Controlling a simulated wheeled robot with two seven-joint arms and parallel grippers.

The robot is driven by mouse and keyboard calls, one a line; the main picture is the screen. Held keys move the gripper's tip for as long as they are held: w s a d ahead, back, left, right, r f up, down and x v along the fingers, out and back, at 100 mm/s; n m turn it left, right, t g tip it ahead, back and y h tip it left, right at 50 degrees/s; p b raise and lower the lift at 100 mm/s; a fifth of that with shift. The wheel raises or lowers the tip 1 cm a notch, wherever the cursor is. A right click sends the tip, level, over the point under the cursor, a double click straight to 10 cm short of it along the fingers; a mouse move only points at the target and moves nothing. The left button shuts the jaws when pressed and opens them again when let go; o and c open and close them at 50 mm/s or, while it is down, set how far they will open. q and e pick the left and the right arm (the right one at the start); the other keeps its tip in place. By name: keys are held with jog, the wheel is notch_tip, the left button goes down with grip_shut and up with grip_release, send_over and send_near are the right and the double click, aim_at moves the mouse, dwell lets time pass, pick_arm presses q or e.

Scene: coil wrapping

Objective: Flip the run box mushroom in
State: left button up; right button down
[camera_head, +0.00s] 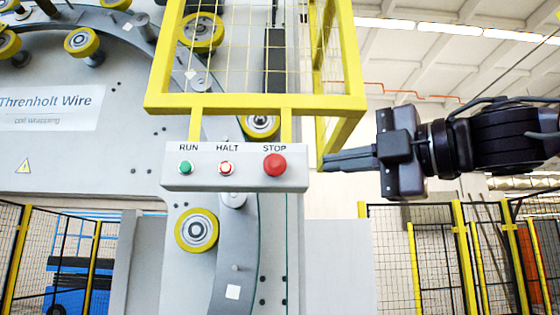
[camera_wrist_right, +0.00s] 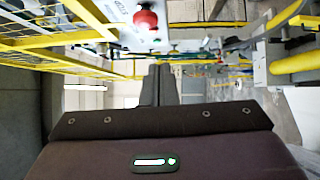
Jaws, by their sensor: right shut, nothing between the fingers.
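A grey control box (camera_head: 240,181) hangs below a yellow guard frame and carries buttons labelled RUN, HALT and STOP. My left gripper is not in view.
The yellow guard frame (camera_head: 255,103) stands right above the box and reaches close to my right gripper. Behind is the wrapping machine with yellow rollers (camera_head: 196,231). Mesh fences (camera_head: 433,240) stand at lower right. The space below my right gripper is free.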

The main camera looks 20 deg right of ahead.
jog(key=s, duration=0.1)
jog(key=s+r, duration=0.1)
jog(key=s, duration=0.1)
jog(key=shift+d+r+h, duration=0.15)
jog(key=shift+d+h, duration=0.15)
jog(key=shift+w, duration=0.1)
jog(key=p, duration=0.6)
send_near(268, 164)
jog(key=w+a, duration=0.3)
jog(key=a, duration=0.1)
jog(key=shift+w+d+p, duration=0.45)
jog(key=shift+w+d, duration=0.05)
jog(key=shift+w, duration=0.15)
jog(key=shift+w+a, duration=0.1)
jog(key=shift+a, duration=0.05)
